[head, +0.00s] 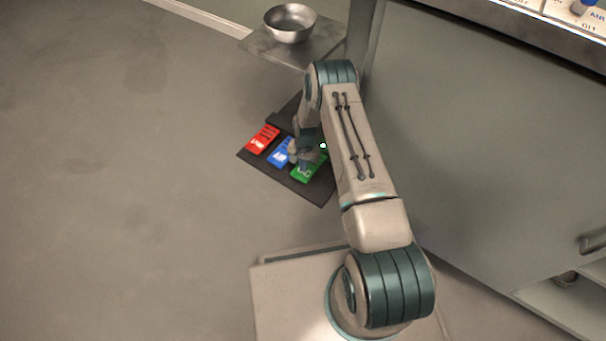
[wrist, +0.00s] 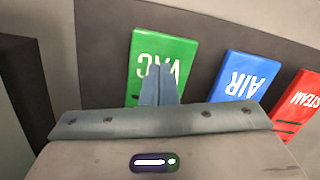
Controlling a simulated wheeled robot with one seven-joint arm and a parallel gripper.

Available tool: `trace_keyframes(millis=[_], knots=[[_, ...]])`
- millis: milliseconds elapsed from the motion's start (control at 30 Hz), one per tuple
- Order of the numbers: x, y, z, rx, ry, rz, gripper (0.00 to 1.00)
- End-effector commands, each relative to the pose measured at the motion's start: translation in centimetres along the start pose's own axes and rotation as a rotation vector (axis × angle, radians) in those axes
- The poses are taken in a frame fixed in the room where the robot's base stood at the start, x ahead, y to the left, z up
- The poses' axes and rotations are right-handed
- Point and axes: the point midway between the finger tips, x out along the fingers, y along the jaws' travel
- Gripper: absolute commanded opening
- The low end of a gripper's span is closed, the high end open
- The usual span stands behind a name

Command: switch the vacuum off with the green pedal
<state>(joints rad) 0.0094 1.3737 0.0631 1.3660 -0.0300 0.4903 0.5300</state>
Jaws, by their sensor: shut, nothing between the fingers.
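The green pedal (head: 308,170) is on the dark floor plate, at the right end of a row of three pedals. In the wrist view the green pedal (wrist: 178,65) reads VAC, upside down. My gripper (wrist: 158,72) is shut and empty, its fingers in front of the lower part of the green pedal. In the head view my gripper (head: 303,160) is over the pedal row, close to the green pedal. I cannot tell whether the fingertips touch it. My arm hides part of the green pedal in the head view.
The blue AIR pedal (head: 281,152) is beside the green one, and the red STEAM pedal (head: 262,139) is at the left end. A metal bowl (head: 290,22) stands on a shelf (head: 262,47) behind. A grey cabinet (head: 480,150) fills the right. Floor at left is clear.

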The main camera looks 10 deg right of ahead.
Motion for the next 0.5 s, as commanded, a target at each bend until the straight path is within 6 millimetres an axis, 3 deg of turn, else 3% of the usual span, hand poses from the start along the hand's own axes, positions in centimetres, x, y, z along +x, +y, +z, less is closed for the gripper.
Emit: trace_keyframes(millis=[500], knots=[[1.01,-0.01,-0.03,0.0,0.0,0.0,0.0]])
